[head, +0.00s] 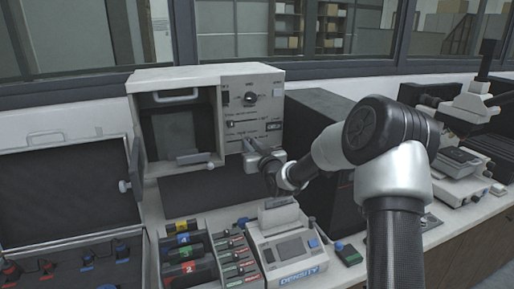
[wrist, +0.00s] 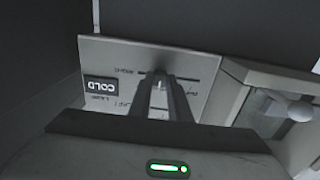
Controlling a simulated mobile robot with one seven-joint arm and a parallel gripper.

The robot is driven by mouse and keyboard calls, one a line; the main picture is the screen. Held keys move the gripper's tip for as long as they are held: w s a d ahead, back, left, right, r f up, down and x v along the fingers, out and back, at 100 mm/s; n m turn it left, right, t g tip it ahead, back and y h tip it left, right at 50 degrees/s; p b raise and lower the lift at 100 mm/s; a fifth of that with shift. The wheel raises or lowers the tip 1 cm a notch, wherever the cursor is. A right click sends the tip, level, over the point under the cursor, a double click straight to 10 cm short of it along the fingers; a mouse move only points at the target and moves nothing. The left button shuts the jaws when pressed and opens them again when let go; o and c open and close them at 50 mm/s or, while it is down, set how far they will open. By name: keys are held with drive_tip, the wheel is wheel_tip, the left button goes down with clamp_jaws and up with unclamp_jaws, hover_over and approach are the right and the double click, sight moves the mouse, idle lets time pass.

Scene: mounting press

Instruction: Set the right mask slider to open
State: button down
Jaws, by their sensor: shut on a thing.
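The press's control panel (head: 251,105) faces me, with a round dial above and slider slots below. My gripper (head: 252,146) is at the panel's lower part, its fingers reaching to the face. In the wrist view the panel appears upside down. There my gripper (wrist: 160,80) is shut on a small pale slider knob (wrist: 159,86) in a dark slot (wrist: 188,77) beside a label that seems to read RIGHT. The knob is partly hidden between the fingers. Another slider (head: 231,124) sits higher on the panel, at the left of its slot.
The press's open chamber (head: 178,130) is left of the panel. A dark box (head: 315,125) stands close on the right. Below are a densitometer (head: 288,248), colored boxes (head: 187,253) and an open case (head: 68,190).

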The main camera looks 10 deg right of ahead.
drive_tip(key=a+b, duration=0.1)
drive_tip(key=a, duration=0.2)
drive_tip(key=s+a+b, duration=0.1)
drive_tip(key=a, duration=0.1)
drive_tip(key=shift+a+f+b, duration=0.1)
drive_tip(key=shift+a+b, duration=0.2)
drive_tip(key=shift+a, duration=0.1)
drive_tip(key=shift+s+a, duration=0.1)
drive_tip(key=shift+a, duration=0.15)
drive_tip(key=c, duration=1.6)
unclamp_jaws()
drive_tip(key=shift+a, duration=0.15)
drive_tip(key=shift+c, duration=0.2)
